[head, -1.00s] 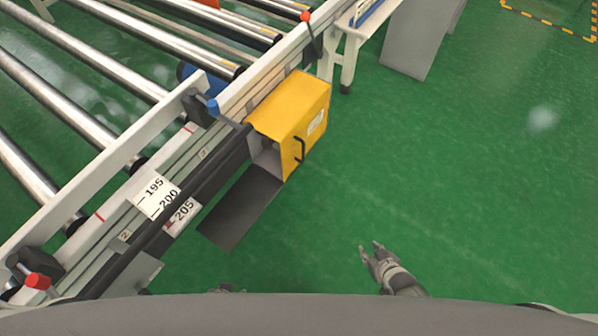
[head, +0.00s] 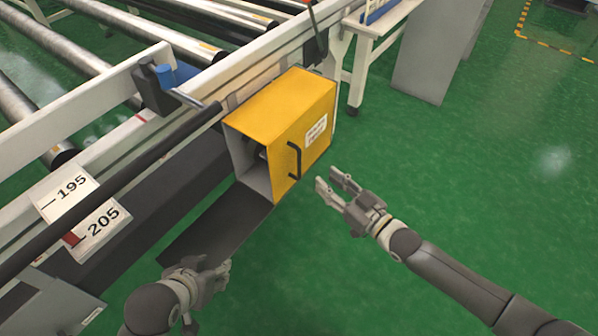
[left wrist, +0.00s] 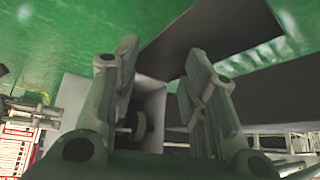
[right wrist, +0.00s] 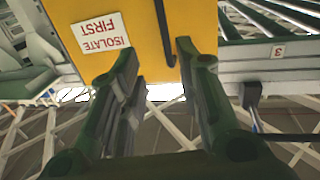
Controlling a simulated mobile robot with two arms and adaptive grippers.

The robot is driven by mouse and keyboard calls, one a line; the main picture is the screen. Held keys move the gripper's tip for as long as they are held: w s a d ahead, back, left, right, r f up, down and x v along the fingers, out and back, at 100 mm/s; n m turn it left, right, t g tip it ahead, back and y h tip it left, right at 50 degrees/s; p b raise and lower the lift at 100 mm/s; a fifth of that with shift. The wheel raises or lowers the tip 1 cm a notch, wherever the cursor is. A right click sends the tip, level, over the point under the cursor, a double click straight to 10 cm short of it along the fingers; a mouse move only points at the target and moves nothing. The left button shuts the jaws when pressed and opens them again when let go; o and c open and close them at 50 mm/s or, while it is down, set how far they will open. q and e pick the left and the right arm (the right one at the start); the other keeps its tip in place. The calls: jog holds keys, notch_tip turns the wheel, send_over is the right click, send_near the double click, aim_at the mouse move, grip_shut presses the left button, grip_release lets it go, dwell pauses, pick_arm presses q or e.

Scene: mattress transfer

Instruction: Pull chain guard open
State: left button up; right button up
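The yellow chain guard (head: 303,104) is a box on the side of the conveyor frame, with a black handle (head: 294,160) on its front face and a white label. Its left end is open onto a grey inside. My right gripper (head: 333,184) is open and empty, just right of and below the handle, apart from it. In the right wrist view the handle (right wrist: 164,30) shows beyond the open fingers (right wrist: 160,75), beside the "ISOLATE FIRST" label (right wrist: 100,36). My left gripper (head: 222,272) is low by the dark panel; its fingers (left wrist: 155,75) are apart and empty in the left wrist view.
A dark flat panel (head: 215,232) slopes out below the guard's open end. The conveyor rollers (head: 60,48) and white rail lie at the left. A grey cabinet (head: 437,50) and white bench stand behind. Green floor at the right is clear.

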pick_arm(q)
jog(key=w+d+r+t+h+b, duration=0.2)
jog(key=w+d+r+t+b, duration=0.1)
jog(key=w+r+t, duration=0.4)
jog(key=shift+w+d+r, duration=0.35)
jog(key=shift+w+r, duration=0.7)
jog(key=shift+r, duration=0.25)
pick_arm(e)
send_over(299, 177)
jog(key=shift+w+r+y, duration=0.2)
jog(key=shift+w+y, duration=0.1)
jog(key=shift+c, duration=0.5)
grip_shut()
